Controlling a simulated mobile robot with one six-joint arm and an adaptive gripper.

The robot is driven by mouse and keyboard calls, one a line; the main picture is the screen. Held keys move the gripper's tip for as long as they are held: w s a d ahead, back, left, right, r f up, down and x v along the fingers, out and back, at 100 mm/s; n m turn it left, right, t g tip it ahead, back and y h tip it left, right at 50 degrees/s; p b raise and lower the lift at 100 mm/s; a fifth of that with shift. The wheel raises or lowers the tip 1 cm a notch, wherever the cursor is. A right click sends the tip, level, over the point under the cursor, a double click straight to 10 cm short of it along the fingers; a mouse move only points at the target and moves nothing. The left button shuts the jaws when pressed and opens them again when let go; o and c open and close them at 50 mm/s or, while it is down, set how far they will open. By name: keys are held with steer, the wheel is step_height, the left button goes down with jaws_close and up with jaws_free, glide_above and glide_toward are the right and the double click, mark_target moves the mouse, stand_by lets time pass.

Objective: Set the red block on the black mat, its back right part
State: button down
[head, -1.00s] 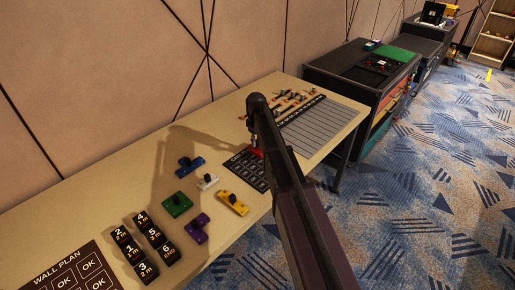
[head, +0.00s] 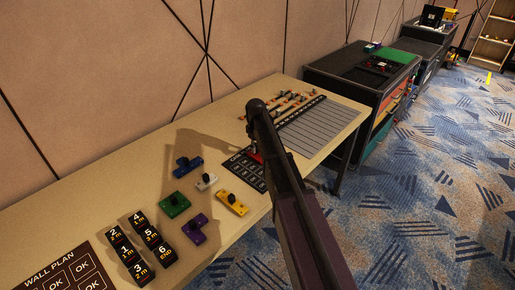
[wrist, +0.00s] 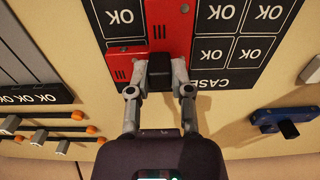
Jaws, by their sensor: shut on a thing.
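The red block (wrist: 124,66) has a black knob on top, and my gripper (wrist: 161,68) is shut on that knob. In the wrist view the red block lies over part of the black mat (wrist: 242,80), beside printed OK cells and the CASE lettering. In the head view a little of the red block (head: 257,157) shows beside my arm, at the mat's far end. The black mat (head: 250,180) lies flat on the table, partly hidden by my arm. I cannot tell whether the block touches the mat.
Blue (head: 188,167), white (head: 206,182), green (head: 175,204), yellow (head: 231,203) and purple (head: 194,229) knobbed blocks stand left of and nearer than the mat. Several black numbered blocks (head: 150,236) are nearer still. A grey-striped board (head: 320,125) lies beyond the mat.

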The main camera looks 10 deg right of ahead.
steer(key=shift+f, duration=0.2)
steer(key=c, duration=0.5)
jaws_free()
steer(key=shift+c, duration=0.2)
steer(key=shift+r, duration=0.2)
step_height(320, 180, up, 12)
steer(key=p, duration=1.2)
steer(key=s+m, duration=0.7)
steer(key=s, duration=2.2)
steer(key=shift+s+d, duration=0.15)
steer(key=shift+d, duration=0.1)
